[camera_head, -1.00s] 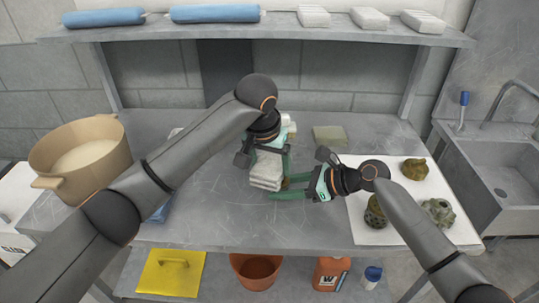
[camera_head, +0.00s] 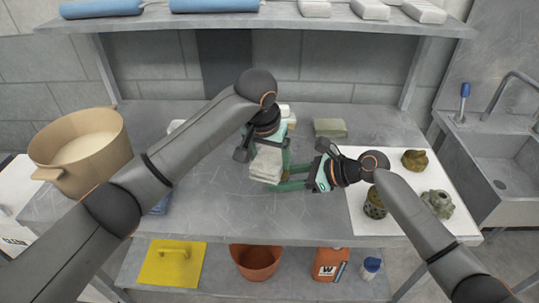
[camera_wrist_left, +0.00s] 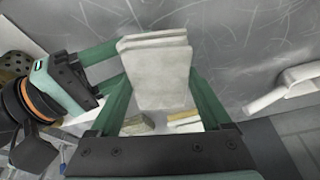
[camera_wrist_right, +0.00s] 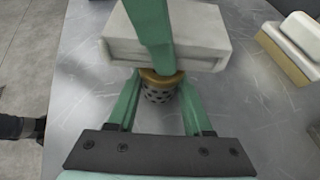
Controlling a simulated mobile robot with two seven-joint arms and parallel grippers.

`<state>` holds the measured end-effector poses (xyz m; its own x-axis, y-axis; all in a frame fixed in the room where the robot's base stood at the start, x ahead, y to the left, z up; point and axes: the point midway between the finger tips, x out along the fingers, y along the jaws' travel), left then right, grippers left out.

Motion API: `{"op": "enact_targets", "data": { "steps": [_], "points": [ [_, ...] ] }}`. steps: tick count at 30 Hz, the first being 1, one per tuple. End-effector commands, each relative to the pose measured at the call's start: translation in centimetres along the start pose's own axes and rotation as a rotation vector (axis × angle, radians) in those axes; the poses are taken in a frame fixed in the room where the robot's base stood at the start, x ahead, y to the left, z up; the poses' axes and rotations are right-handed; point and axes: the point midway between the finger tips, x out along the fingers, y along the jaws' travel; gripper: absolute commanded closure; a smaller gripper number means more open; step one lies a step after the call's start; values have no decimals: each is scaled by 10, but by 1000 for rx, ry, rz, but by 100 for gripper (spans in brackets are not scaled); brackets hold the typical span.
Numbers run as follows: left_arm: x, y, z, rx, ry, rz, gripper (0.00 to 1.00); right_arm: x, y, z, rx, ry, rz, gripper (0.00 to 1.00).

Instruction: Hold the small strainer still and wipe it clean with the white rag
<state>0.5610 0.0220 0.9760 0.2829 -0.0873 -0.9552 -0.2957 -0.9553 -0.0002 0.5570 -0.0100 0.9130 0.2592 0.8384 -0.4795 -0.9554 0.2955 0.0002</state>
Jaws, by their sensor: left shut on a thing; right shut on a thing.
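The folded white rag (camera_head: 267,163) is pinched in my left gripper (camera_wrist_left: 158,82), which is shut on it above the table. The rag fills the middle of the left wrist view (camera_wrist_left: 158,72). My right gripper (camera_wrist_right: 157,98) is shut on the small strainer (camera_wrist_right: 158,90), a dark perforated cup with a brass-coloured rim. The rag is right over the strainer in the right wrist view (camera_wrist_right: 190,35), and a left finger crosses in front of it. Rag and strainer look in contact or nearly so. In the head view the strainer is mostly hidden.
A white mat (camera_head: 397,222) at the right bears several metal parts, one a brown fitting (camera_head: 415,160). A green-grey block (camera_head: 330,128) lies behind my right gripper. A tan tub (camera_head: 110,160) stands at the left. The table's front middle is clear.

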Motion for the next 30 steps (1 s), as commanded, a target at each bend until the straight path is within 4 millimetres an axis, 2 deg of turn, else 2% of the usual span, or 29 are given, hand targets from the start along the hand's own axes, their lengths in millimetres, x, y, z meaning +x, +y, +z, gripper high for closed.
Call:
{"op": "enact_targets", "data": {
  "steps": [5,18,30],
  "points": [
    [2,0,0,0,0,1,63,0,0,0,0,0,0,81],
    [7,0,-13,0,0,0,63,0,0,0,0,0,0,81],
    [-3,0,13,-1,0,1,63,0,0,0,0,0,0,81]
  ]
}}
